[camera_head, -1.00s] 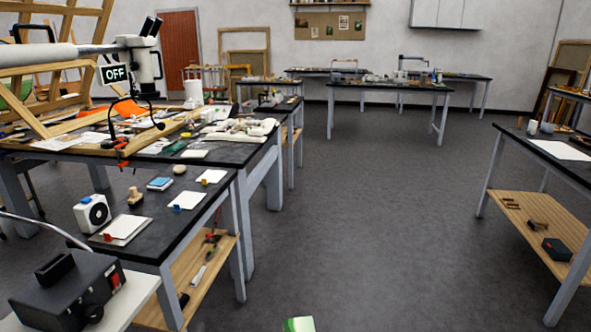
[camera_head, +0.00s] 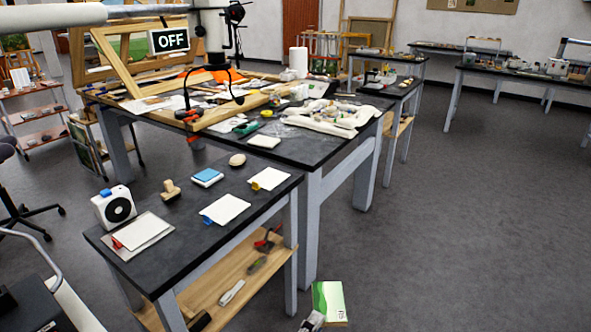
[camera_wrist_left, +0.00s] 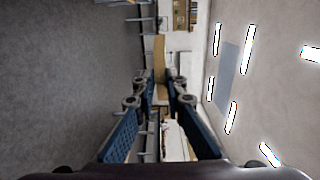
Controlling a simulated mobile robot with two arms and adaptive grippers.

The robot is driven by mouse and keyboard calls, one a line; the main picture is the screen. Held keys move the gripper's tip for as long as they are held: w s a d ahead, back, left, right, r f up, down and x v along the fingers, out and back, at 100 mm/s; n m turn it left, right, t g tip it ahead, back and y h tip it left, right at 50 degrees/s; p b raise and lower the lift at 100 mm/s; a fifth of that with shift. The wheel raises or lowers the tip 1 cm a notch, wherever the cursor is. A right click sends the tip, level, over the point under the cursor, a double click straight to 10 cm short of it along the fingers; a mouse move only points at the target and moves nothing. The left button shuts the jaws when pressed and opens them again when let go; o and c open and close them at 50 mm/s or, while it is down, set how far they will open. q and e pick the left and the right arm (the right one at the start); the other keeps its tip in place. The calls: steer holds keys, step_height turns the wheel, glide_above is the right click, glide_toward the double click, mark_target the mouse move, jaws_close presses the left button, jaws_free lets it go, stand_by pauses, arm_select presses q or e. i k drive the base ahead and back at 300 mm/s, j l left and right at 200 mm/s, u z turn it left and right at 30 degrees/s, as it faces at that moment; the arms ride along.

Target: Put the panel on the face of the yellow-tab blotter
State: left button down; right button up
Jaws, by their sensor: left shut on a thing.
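The yellow-tab blotter (camera_head: 271,177) is a white pad with a small yellow tab at its front left corner. It lies flat and bare on the near dark bench, near its back right end. My left gripper (camera_head: 313,321) is at the bottom edge, in front of the bench's right side. It is shut on the panel (camera_head: 332,300), a small upright board with a green and cream face. The panel is well apart from the blotter. In the left wrist view the panel (camera_wrist_left: 159,62) shows as a tan strip between the fingertips. My right gripper is out of view.
A blue-tab blotter (camera_head: 228,208) and a red-tab blotter (camera_head: 148,229) lie nearer on the same bench. A blue-topped pad (camera_head: 207,175), a wooden stamp-like block (camera_head: 171,189), a pale oval (camera_head: 237,160) and a white boxy device (camera_head: 113,207) stand behind them. Open floor lies right.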

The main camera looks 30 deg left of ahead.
mark_target(268, 179)
steer(key=i, duration=1.75)
steer(key=i+u, duration=0.1)
steer(key=i, duration=0.4)
steer(key=i+l+u, duration=0.1)
steer(key=i, duration=0.4)
steer(key=i+l+u, duration=0.1)
steer(key=i, duration=0.4)
steer(key=u, duration=3.3)
steer(key=k+l, duration=0.05)
